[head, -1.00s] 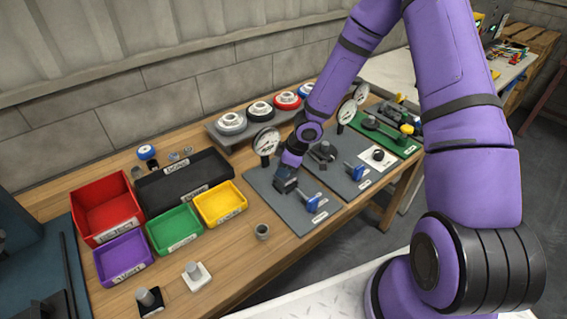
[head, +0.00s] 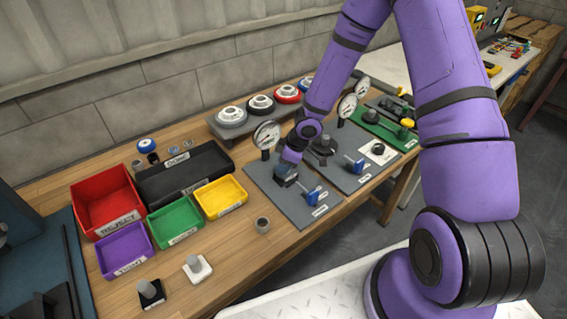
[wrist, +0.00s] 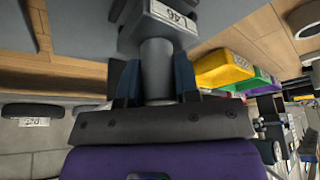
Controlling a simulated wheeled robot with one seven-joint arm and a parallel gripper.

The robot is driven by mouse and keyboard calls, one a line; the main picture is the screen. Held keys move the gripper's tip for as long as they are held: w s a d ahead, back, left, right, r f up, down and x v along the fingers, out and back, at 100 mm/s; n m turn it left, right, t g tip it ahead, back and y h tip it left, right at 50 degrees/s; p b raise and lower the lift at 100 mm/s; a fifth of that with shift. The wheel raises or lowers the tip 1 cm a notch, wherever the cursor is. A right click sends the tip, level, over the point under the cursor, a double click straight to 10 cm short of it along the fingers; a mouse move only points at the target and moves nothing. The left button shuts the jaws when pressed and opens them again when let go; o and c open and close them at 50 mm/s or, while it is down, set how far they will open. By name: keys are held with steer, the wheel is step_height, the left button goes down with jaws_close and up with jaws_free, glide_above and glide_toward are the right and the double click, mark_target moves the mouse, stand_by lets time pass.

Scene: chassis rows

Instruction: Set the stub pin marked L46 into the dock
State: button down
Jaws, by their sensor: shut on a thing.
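My gripper (wrist: 156,85) is shut on the shaft of a grey stub pin (wrist: 157,58) in the wrist view, one dark blue finger on each side. A square grey block with a label that reads L46 (wrist: 172,17) shows at the shaft's far end. In the head view my gripper (head: 289,160) points down over a grey plate (head: 262,188) with a dial gauge (head: 266,136) and a blue-handled clamp (head: 312,196). A dark block (head: 286,174) shows at its tip. I cannot tell whether it touches the plate, nor which part is the dock.
Red (head: 107,203), purple (head: 124,249), green (head: 174,226) and yellow (head: 220,197) bins and a black tray (head: 184,178) stand left. Two pins on a black base (head: 150,292) and a white base (head: 198,269) and a grey cup (head: 262,225) stand in front. More gauge plates (head: 365,170) lie right.

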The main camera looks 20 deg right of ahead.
steer(key=shift+f, duration=0.95)
stand_by(1.4)
steer(key=c, duration=0.8)
jaws_free()
steer(key=shift+d+r, duration=0.1)
steer(key=shift+r, duration=0.05)
steer(key=v, duration=1)
steer(key=shift+r, duration=0.25)
